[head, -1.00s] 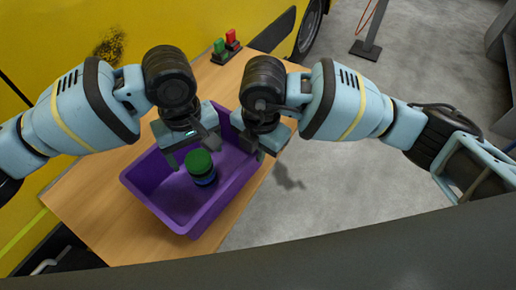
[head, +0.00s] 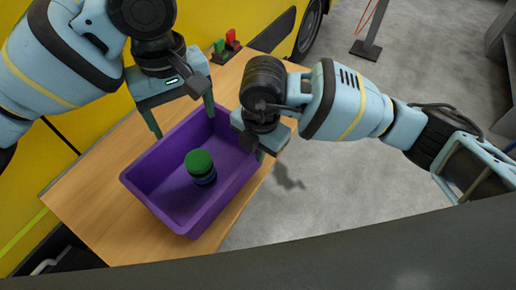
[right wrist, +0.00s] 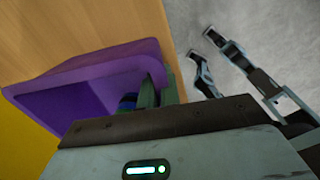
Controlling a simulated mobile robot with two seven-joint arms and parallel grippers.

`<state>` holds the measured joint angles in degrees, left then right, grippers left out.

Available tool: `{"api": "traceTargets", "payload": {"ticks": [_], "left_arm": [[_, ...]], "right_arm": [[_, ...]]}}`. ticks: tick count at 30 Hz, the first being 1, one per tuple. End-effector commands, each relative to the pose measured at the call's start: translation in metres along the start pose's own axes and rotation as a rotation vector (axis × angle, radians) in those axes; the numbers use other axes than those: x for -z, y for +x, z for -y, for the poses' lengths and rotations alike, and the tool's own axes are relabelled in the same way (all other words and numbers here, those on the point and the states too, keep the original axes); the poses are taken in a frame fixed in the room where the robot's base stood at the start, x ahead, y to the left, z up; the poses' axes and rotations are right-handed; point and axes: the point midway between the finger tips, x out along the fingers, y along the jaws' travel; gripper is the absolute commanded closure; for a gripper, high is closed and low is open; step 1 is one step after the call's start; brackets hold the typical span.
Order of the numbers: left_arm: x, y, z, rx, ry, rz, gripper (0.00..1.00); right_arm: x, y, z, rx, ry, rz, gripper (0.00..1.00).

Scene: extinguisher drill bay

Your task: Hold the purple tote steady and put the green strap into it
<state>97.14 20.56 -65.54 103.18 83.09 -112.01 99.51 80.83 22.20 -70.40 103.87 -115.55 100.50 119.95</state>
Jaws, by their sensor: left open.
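The purple tote (head: 150,191) stands on a wooden table. The green strap (head: 199,161), a round roll, is inside the tote, on top of a blue and dark item (head: 205,179). My left gripper (head: 183,124) is open and empty above the tote's far left side, apart from the strap. My right gripper (head: 259,154) is at the tote's right rim. In the right wrist view its fingers (right wrist: 158,90) are on either side of the purple tote wall (right wrist: 95,62), shut on it. There the green strap is mostly hidden behind a finger.
The wooden table (head: 98,200) is bare left of the tote. Green (head: 219,47) and red (head: 231,38) items stand at its far end. A yellow vehicle (head: 230,15) is behind the table. Grey floor lies to the right, with a stand (head: 366,49).

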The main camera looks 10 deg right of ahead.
Motion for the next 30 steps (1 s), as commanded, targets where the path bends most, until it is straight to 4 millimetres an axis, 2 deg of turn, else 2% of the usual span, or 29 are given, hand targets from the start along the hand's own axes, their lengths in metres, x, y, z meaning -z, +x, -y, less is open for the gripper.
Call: {"api": "traceTargets", "payload": {"ticks": [7,9,13,23,26,30], "left_arm": [[0.0,0.0,0.0,0.0,0.0,0.0,0.23],[0.0,0.0,0.0,0.0,0.0,0.0,0.23],[0.0,0.0,0.0,0.0,0.0,0.0,0.23],[0.0,0.0,0.0,0.0,0.0,0.0,0.23],[0.0,0.0,0.0,0.0,0.0,0.0,0.23],[0.0,0.0,0.0,0.0,0.0,0.0,0.23]], "right_arm": [[0.0,-0.001,-0.001,-0.003,0.0,0.0,1.0],[0.0,-0.001,-0.001,-0.003,0.0,0.0,0.88],[0.0,-0.001,0.0,-0.002,0.0,0.0,0.71],[0.0,-0.003,0.0,-0.001,0.0,0.0,0.7],[0.0,-0.011,-0.001,-0.002,0.0,0.001,0.7],[0.0,-0.034,-0.001,-0.005,-0.001,0.002,0.7]]}}
